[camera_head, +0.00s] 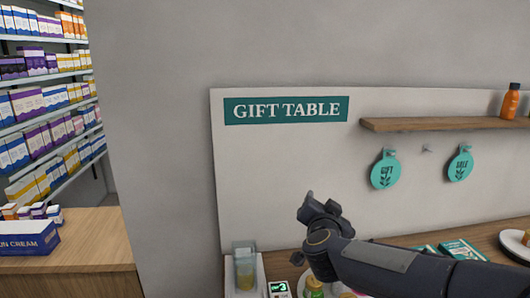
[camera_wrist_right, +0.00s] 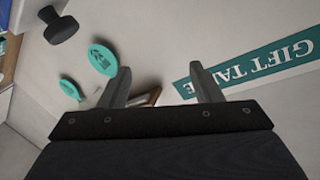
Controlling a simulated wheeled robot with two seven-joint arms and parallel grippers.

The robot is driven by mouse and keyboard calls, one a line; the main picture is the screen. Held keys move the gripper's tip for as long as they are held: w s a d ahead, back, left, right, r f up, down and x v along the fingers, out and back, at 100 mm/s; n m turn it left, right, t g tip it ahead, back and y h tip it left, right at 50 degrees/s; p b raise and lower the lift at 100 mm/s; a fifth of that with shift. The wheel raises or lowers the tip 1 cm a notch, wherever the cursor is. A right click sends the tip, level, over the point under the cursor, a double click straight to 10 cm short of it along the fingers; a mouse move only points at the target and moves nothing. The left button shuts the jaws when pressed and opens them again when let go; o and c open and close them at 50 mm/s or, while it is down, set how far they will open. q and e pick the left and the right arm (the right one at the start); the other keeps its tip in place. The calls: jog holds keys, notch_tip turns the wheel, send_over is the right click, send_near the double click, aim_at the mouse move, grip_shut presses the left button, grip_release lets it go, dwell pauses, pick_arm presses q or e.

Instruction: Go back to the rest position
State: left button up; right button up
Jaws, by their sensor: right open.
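My right arm comes in from the right in the head view. Its dark gripper (camera_head: 320,206) is raised above the counter, in front of the white panel under the GIFT TABLE sign (camera_head: 286,109). In the right wrist view the two fingers of the right gripper (camera_wrist_right: 162,78) stand wide apart with nothing held between them. The sign (camera_wrist_right: 255,68) shows there upside down beside the right-hand finger. My left gripper is in neither view.
A wooden shelf (camera_head: 440,124) holds an orange bottle (camera_head: 511,101). Two teal tags, GIFT (camera_head: 385,171) and SALE (camera_head: 460,164), hang below it. A clear container (camera_head: 245,266) stands on the counter left of my arm. Stocked shelves are at far left.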

jog(key=s+d+r+n+y, duration=0.1)
jog(key=s+d+n+y, duration=0.2)
jog(key=s+y, duration=0.4)
jog(key=s+d+f+n+g, duration=0.1)
jog(key=s+f+g, duration=0.4)
jog(key=s, duration=1)
jog(key=s+d+f+n+g, duration=0.2)
jog(key=s+f+g, duration=0.3)
jog(key=s+f, duration=0.6)
jog(key=s, duration=0.4)
jog(key=shift+d, duration=0.4)
